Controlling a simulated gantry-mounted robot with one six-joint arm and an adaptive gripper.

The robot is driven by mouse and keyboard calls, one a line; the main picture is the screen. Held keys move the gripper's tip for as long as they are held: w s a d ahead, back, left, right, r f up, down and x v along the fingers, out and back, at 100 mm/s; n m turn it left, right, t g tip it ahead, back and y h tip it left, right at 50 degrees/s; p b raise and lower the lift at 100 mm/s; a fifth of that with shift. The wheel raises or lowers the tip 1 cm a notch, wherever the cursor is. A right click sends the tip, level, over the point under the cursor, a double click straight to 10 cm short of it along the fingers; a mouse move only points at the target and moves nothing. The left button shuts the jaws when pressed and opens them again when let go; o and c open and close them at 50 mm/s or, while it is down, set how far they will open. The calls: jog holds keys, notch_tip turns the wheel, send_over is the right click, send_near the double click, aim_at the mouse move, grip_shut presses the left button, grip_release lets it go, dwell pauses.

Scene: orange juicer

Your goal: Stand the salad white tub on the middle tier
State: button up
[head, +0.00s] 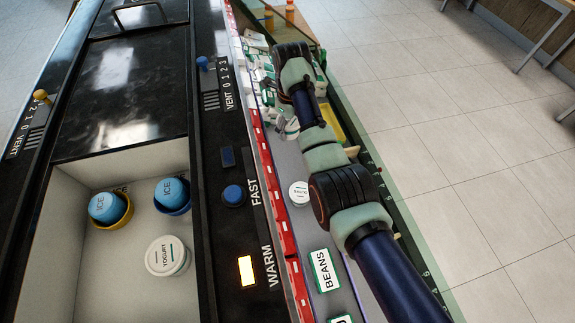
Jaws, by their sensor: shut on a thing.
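A small white round tub (300,193) with a dark label stands on the grey shelf strip just left of my arm's dark joint. Its label is too small to read surely, so I cannot tell whether it is the salad tub. My arm reaches from the lower right up to the crowded far end of the shelves. The middle tier is largely covered by my arm and cannot be told apart surely.
A white tub marked YOGURT (167,254) and two blue ICE tubs (106,207) (172,192) stand in the open well at left. A BEANS box (324,271) lies near the front. Several white and green packs crowd the far shelf. A red-edged rail (268,165) borders the counter.

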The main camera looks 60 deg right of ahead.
aim_at(290, 136)
notch_tip(290, 136, down, 16)
jog(key=b, duration=0.5)
jog(key=shift+f, duration=0.15)
jog(key=o, duration=1.3)
notch_tip(290, 136, up, 12)
jog(key=p, duration=0.4)
